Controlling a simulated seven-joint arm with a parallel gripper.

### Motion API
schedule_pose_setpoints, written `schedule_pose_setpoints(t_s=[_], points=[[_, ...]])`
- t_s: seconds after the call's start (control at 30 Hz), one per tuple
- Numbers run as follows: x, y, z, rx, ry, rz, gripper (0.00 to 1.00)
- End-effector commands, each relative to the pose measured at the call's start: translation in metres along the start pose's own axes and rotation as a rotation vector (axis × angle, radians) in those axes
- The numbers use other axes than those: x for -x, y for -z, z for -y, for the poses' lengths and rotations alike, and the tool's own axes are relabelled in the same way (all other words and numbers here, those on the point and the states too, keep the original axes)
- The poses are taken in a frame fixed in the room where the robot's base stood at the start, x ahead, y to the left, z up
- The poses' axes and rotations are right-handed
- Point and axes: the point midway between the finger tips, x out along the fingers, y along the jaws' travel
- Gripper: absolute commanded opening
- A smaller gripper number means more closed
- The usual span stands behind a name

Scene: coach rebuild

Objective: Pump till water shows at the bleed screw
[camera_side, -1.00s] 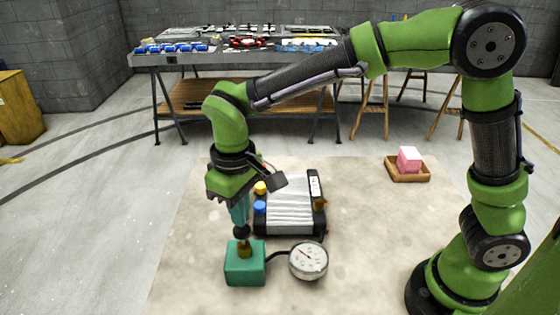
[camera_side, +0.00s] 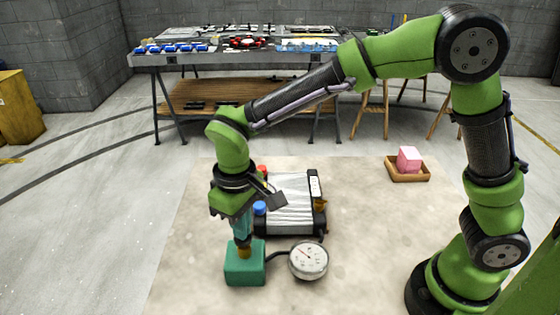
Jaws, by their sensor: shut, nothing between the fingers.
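The green pump block (camera_side: 245,270) stands on the pale mat at the front, with a brass-coloured collar (camera_side: 245,253) on top. My gripper (camera_side: 243,240) points straight down over it, shut, its tips at the dark plunger top, which is mostly hidden; contact looks likely. A black hose runs from the block to the round white gauge (camera_side: 309,261), whose red needle points to the upper left. Behind lies the silver-finned radiator (camera_side: 290,205) with black end tanks. A small brass fitting (camera_side: 321,204) sits on its right side; I cannot make out water there.
A blue cap (camera_side: 259,207) and a red cap (camera_side: 262,170) show at the radiator's left side. A pink block (camera_side: 409,158) sits in a wooden tray (camera_side: 408,177) at the right. The mat (camera_side: 370,225) is clear between. A workbench (camera_side: 190,62) stands far behind.

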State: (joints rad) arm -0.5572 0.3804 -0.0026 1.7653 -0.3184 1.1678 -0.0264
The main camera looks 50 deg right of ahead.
Motion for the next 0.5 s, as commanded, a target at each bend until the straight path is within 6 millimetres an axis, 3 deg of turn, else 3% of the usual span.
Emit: schedule_pose_setpoints(t_s=[0.27,0.5], points=[[-0.004,-0.001,0.000,0.000,0.000,0.002,0.00],[0.005,0.000,0.000,0.000,0.000,0.001,0.00]])
